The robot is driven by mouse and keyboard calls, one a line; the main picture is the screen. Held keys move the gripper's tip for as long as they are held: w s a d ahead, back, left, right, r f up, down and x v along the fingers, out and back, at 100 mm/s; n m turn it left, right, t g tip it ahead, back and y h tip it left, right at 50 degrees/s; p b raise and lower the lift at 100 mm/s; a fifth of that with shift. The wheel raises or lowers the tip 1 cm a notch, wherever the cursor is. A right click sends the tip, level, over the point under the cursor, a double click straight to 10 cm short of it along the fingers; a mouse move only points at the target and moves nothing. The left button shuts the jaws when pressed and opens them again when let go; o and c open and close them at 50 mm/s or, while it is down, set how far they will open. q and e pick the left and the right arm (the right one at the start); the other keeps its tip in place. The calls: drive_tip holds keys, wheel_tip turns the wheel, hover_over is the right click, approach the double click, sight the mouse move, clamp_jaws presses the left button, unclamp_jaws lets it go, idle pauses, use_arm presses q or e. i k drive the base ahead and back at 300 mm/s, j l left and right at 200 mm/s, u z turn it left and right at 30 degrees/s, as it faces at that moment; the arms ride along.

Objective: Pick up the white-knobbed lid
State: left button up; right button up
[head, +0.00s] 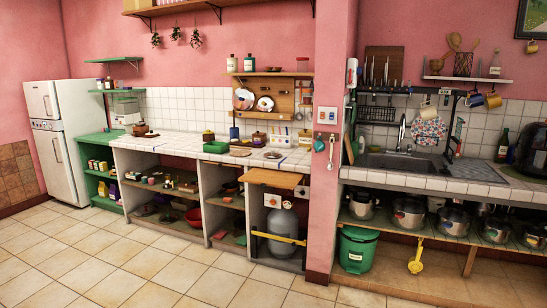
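Several metal pots stand on the open shelf under the sink, among them a leftmost pot (361,207), a second pot (408,214) and a third pot (453,222). Some seem to have lids, but they are too small to tell a white knob. Two round, lid-like discs hang on the wooden wall board, a larger disc (244,98) and a smaller disc (265,103); their knobs are not clear either. I cannot pick out the white-knobbed lid for certain. Neither of my grippers is in view.
The pot shelf (385,229) is open at the front. A pink pillar (333,60) separates the sink counter from the tiled counter (185,143). The tiled floor (130,265) in front is clear.

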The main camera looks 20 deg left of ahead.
sight(272, 155)
drive_tip(key=i+j+u, duration=0.5)
drive_tip(key=i+u, duration=0.2)
drive_tip(key=i, duration=0.1)
